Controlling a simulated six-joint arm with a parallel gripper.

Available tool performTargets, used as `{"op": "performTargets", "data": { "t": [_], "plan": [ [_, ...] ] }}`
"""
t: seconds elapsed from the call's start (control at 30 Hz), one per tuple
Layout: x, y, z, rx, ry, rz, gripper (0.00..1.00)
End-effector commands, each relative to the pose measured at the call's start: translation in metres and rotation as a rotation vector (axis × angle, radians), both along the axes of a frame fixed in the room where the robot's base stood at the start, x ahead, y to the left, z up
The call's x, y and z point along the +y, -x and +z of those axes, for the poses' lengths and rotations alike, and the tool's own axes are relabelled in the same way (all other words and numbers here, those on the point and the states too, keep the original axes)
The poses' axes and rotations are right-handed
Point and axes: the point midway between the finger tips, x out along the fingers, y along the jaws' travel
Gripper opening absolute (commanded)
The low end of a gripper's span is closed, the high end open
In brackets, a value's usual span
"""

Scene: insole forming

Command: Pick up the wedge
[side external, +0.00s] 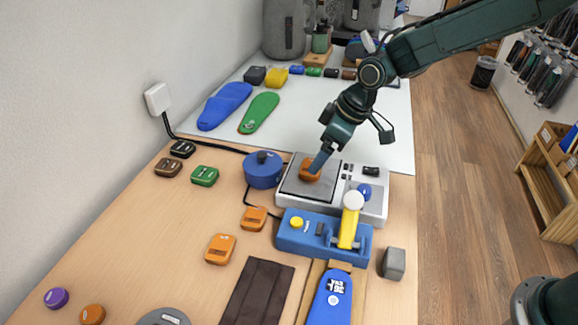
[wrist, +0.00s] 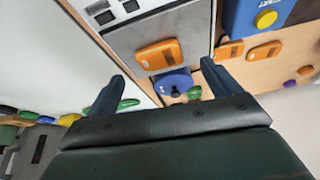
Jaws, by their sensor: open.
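An orange wedge-like block (side external: 308,172) lies on the dark square plate of a grey and white device (side external: 290,200). In the wrist view the same orange block (wrist: 158,55) shows ahead of my fingers, in the span between them. My gripper (side external: 319,164) points down at the block, with a fingertip overlapping it in the side view. In the wrist view my gripper (wrist: 162,71) is open and nothing is held. I cannot tell whether a finger touches the block. Two similar orange blocks, one near (side external: 254,217) and one farther forward (side external: 220,249), lie on the table.
A blue round pot (side external: 263,170) stands left of the device. A blue box with a yellow lever (side external: 349,228) stands in front of it. Green (side external: 204,176), brown (side external: 168,167) and black (side external: 183,149) blocks lie to the left. Blue (side external: 225,105) and green (side external: 259,113) insoles lie behind.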

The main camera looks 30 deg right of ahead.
Motion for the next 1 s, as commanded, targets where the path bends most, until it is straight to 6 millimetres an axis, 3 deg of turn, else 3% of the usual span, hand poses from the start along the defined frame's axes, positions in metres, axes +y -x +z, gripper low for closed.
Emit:
{"op": "performTargets", "data": {
  "t": [0.4, 1.0],
  "plan": [
    [0.010, -0.012, -0.037, 0.001, 0.000, 0.000, 0.89],
    [0.010, -0.014, -0.040, 0.000, 0.000, 0.000, 0.87]
  ]
}}
